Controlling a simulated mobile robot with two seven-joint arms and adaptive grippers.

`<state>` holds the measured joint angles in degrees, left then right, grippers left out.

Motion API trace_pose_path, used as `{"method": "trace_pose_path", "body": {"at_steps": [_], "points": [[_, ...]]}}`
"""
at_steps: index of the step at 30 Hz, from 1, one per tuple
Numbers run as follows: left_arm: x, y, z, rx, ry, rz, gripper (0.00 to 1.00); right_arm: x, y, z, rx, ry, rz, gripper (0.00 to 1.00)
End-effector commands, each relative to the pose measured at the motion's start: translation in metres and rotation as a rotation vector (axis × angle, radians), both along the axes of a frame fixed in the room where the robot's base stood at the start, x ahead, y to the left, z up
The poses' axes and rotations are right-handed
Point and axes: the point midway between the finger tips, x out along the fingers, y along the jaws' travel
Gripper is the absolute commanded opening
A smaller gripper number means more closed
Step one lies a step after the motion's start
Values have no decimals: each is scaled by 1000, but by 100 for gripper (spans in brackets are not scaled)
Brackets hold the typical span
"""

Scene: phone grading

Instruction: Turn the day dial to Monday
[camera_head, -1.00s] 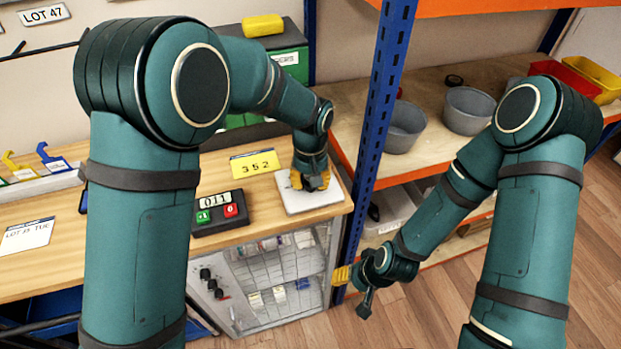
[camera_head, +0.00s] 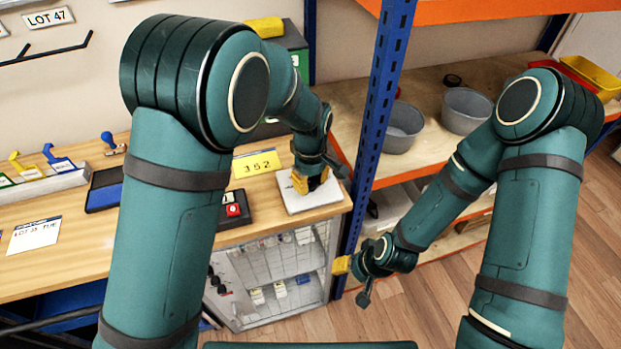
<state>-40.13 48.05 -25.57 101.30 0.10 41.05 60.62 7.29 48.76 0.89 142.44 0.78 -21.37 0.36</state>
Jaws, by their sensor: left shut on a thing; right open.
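My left gripper (camera_head: 311,182) points down onto a white square plate (camera_head: 318,205) at the right end of the wooden bench. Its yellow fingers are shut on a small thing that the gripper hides. No day dial or day lettering on one can be made out in the head view. My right gripper (camera_head: 341,266) is open beside the blue rack post, in front of the cabinet's right side, away from the plate.
A lot card (camera_head: 34,235), a dark blue pad (camera_head: 103,190) and a blue-handled stamp (camera_head: 112,143) are at left. A blue post (camera_head: 382,110) stands right of the bench.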

Motion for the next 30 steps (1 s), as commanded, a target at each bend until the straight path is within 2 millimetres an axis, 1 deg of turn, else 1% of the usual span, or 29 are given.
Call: {"method": "trace_pose_path", "body": {"at_steps": [6, 17, 18, 20, 21, 30], "points": [[-1, 0, -2, 2, 4, 31, 0, 1, 0, 1, 0, -1, 0, 53], [-2, 0, -2, 2, 6, 33, 0, 0, 0, 1, 0, -1, 0, 53], [-2, 0, -2, 2, 6, 33, 43, 0, 0, 1, 0, -1, 0, 53], [-1, 0, -2, 1, 5, 33, 64, 0, 0, 1, 0, -1, 0, 53], [-1, 0, -2, 2, 4, 33, 66, 0, 0, 1, 0, -1, 0, 53], [0, 0, 1, 0, 1, 32, 66, 0, 0, 1, 0, -1, 0, 53]]}}
